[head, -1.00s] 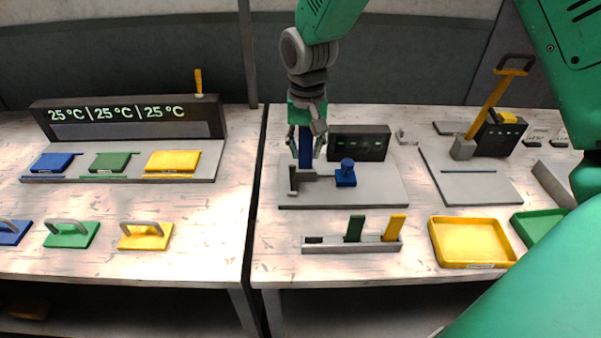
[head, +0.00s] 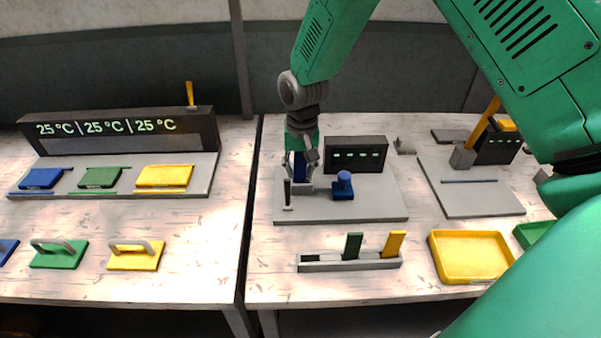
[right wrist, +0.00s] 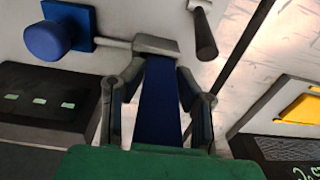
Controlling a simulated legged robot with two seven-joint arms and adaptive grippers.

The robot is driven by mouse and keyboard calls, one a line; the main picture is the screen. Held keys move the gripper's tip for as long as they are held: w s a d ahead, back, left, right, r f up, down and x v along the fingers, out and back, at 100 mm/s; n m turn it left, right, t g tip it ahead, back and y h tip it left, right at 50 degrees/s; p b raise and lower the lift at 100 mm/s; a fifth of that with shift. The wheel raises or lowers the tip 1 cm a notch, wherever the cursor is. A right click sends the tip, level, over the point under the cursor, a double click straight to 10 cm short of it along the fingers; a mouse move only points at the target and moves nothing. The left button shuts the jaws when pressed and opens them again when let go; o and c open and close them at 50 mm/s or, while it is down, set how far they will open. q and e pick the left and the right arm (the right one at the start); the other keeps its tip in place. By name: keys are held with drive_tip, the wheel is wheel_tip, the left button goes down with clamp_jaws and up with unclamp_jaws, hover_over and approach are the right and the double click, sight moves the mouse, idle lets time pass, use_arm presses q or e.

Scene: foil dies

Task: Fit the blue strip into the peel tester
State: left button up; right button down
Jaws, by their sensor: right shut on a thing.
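My right gripper (head: 301,160) is shut on the blue strip (head: 300,168) over the left part of the peel tester (head: 378,208). In the right wrist view the blue strip (right wrist: 160,100) stands between the two fingers, its far end at the grey clamp block (right wrist: 155,45). I cannot tell whether the end is inside the clamp or just touching it. The tester's blue knob (head: 343,184) stands to the right of the clamp; it also shows in the right wrist view (right wrist: 48,38). A dark-tipped lever (head: 288,193) stands by the clamp's left side. My left gripper is not in view.
A grey rack (head: 350,262) in front of the tester holds a green strip (head: 353,245) and a yellow strip (head: 394,244). A yellow tray (head: 437,250) lies to its right. A dark display box (head: 356,145) stands behind the clamp. My arm covers the far right.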

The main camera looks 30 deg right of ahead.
drive_tip(key=shift+s+d+f, duration=0.55)
drive_tip(key=shift+s+f, duration=0.1)
drive_tip(key=shift+f, duration=0.1)
drive_tip(key=shift+w+d+f, duration=0.1)
drive_tip(key=shift+w+f, duration=0.05)
drive_tip(key=shift+f, duration=0.05)
drive_tip(key=c, duration=1.2)
unclamp_jaws()
drive_tip(key=shift+w+f+g, duration=0.15)
drive_tip(key=shift+w+g, duration=0.15)
drive_tip(key=shift+w, duration=0.05)
drive_tip(key=shift+w+a, duration=0.1)
drive_tip(key=shift+a, duration=0.15)
drive_tip(key=shift+a+r, duration=0.25)
drive_tip(key=shift+r, duration=0.1)
wheel_tip(320, 180, up, 12)
drive_tip(key=shift+b, duration=0.35)
